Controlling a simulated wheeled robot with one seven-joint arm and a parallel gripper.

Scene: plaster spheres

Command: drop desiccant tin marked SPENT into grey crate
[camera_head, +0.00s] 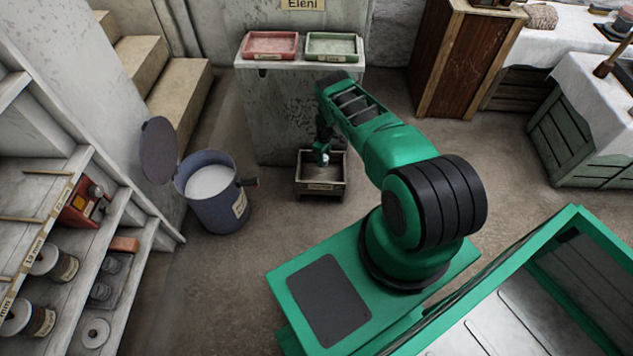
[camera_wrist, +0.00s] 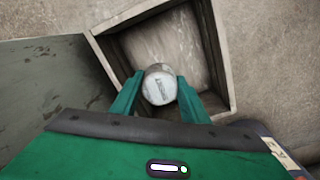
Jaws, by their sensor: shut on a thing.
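In the wrist view my gripper (camera_wrist: 159,88) is shut on a small pale round tin (camera_wrist: 159,86), one finger on each side of it. Dark marking shows on the tin's face, too small to read. Behind the tin is the open grey crate (camera_wrist: 219,50), and its inside looks empty where I can see it. In the head view the crate (camera_head: 320,187) stands on the floor in front of the pale cabinet, with a label on its front. My gripper (camera_head: 323,157) is over the crate there, with the tin a small pale spot at its tip.
A blue-grey bin (camera_head: 218,205) of white material with its round lid raised stands left of the crate. A red tray (camera_head: 269,45) and a green tray (camera_head: 332,46) sit on the cabinet. Shelves (camera_head: 52,192) with spools line the left. Floor between bin and crate is clear.

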